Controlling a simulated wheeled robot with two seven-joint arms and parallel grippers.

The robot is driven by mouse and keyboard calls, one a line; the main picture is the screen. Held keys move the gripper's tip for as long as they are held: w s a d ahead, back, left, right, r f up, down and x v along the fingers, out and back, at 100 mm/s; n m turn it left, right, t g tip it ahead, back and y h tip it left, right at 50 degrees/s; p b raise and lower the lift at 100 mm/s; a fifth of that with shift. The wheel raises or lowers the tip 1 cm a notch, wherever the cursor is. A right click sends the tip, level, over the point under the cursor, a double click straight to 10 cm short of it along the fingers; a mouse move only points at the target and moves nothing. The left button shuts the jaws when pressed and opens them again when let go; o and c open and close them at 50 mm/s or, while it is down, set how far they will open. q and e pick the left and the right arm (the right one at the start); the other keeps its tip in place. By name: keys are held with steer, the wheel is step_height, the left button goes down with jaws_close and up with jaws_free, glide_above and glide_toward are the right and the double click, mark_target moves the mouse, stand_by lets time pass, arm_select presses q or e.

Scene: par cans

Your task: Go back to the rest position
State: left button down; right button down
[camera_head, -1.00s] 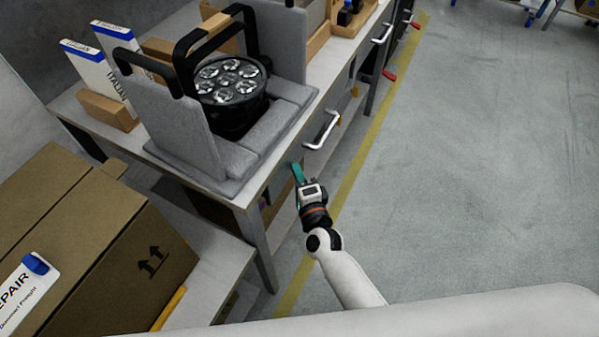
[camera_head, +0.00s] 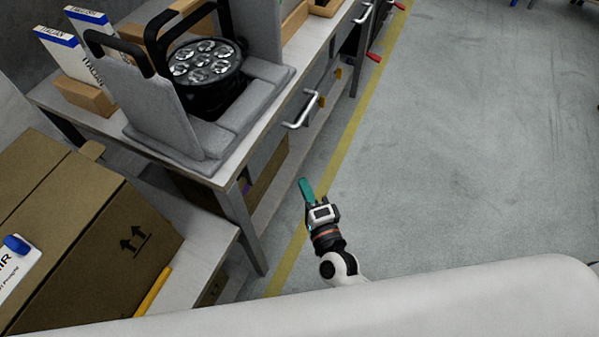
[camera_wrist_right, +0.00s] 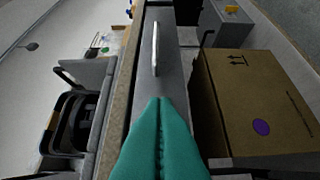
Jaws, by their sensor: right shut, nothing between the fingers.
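My right gripper (camera_head: 306,187) has teal fingers and is shut with nothing between them. In the head view it hangs over the floor beside the workbench, below and to the right of the bench edge. Its shut fingers also show in the right wrist view (camera_wrist_right: 160,112), pointing along the bench front. My left gripper is not in view. The black par can (camera_head: 207,66) with several round lenses stands in a grey foam cradle (camera_head: 180,135) on the bench, apart from my gripper.
The workbench (camera_head: 232,168) has a metal drawer handle (camera_head: 300,112) sticking out. A cardboard box (camera_head: 95,235) stands at the left on a lower surface. Another view of a box with a purple dot (camera_wrist_right: 230,85) is in the wrist view. Open grey floor (camera_head: 450,150) lies to the right.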

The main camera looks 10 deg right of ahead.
steer(key=shift+s, duration=0.25)
steer(key=s+d+f+n+g+p, duration=0.2)
steer(key=s+f+n+g, duration=0.3)
steer(key=f, duration=0.6)
steer(key=s+d+f+n+g+p, duration=0.25)
steer(key=s+f+n, duration=0.3)
steer(key=f, duration=0.65)
steer(key=s+d+f+n+g+h, duration=0.1)
steer(key=s+d+f+n+g, duration=0.1)
steer(key=s, duration=0.6)
steer(key=s+d+f+n+g+h+p, duration=0.1)
steer(key=s+d+f+n+g, duration=0.2)
steer(key=s, duration=0.5)
steer(key=s+d+f+n+g+h+p, duration=0.1)
steer(key=s+d+f+n+g, duration=0.1)
steer(key=s+d+f+g, duration=0.2)
steer(key=s+d+f, duration=0.2)
steer(key=s, duration=0.2)
steer(key=shift+n, duration=0.35)
steer(key=shift+s+d, duration=0.1)
